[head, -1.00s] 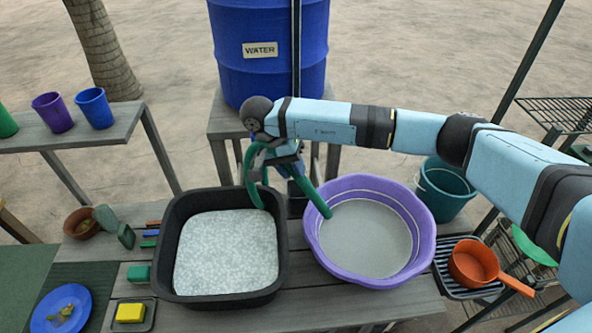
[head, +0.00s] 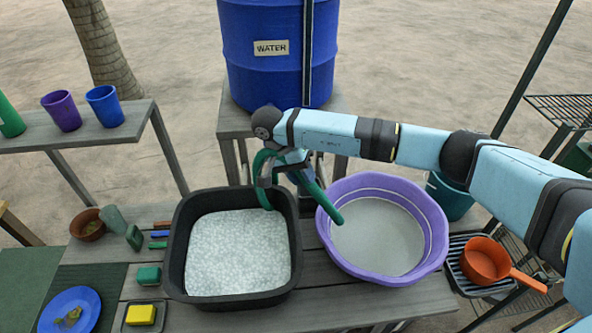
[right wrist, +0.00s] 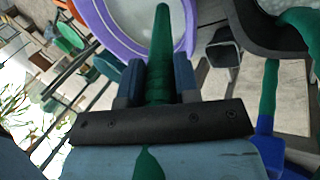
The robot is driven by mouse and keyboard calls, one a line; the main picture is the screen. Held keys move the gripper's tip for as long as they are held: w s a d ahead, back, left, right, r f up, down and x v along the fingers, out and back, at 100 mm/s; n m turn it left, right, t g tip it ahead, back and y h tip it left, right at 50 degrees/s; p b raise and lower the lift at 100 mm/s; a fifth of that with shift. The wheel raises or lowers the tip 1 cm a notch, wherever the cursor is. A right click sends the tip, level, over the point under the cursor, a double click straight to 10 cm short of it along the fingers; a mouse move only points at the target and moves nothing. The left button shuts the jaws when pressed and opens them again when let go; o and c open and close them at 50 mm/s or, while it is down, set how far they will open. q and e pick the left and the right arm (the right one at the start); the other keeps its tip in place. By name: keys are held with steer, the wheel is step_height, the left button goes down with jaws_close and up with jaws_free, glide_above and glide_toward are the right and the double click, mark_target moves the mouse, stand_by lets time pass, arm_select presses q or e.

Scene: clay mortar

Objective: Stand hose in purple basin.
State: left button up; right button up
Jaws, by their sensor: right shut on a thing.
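The purple basin (head: 436,243) stands right of the middle of the bench, with grey content inside. The green hose (head: 322,199) slants down from my right gripper (head: 291,172), its free end above or just inside the basin's left rim; whether it touches is unclear. Another stretch of hose loops down into the black tub's edge. In the right wrist view the hose (right wrist: 161,50) lies between the two fingers (right wrist: 158,83), pointing toward the basin (right wrist: 108,30). My right gripper is shut on the hose. My left gripper is not in view.
A black tub (head: 180,285) with pale content stands left of the basin. The blue water barrel (head: 272,75) is behind. An orange pan (head: 484,260) sits on a rack at right. Soap (head: 141,315), a blue plate (head: 85,297) and several small items lie at left.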

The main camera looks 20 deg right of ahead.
mark_target(321, 193)
steer(key=x, duration=0.2)
steer(key=b+x, duration=0.1)
steer(key=x, duration=0.4)
steer(key=shift+w+d+f+b, duration=0.15)
steer(key=shift+w+d+b, duration=0.2)
steer(key=b+x, duration=0.1)
steer(key=x, duration=0.1)
steer(key=b+x, duration=0.1)
steer(key=x, duration=0.1)
steer(key=b+x, duration=0.2)
steer(key=shift+w+d, duration=0.15)
steer(key=shift+w, duration=0.2)
steer(key=shift+b+x, duration=0.45)
steer(key=shift+x, duration=0.45)
steer(key=shift+w+d, duration=0.1)
steer(key=o, duration=0.9)
steer(key=shift+o, duration=0.6)
steer(key=o, duration=0.7)
steer(key=shift+d+p+v, duration=0.2)
steer(key=shift+p+v, duration=0.7)
steer(key=shift+v, duration=2.05)
steer(key=shift+s+r+p+v, duration=0.1)
steer(key=shift+p+v, duration=0.1)
steer(key=shift+v, duration=0.65)
steer(key=shift+s+r+p+v, duration=0.1)
steer(key=shift+s+p+v, duration=0.05)
steer(key=shift+v, duration=0.7)
steer(key=shift+s+p+v, duration=0.1)
steer(key=shift+p+v, duration=0.1)
steer(key=shift+v, duration=0.65)
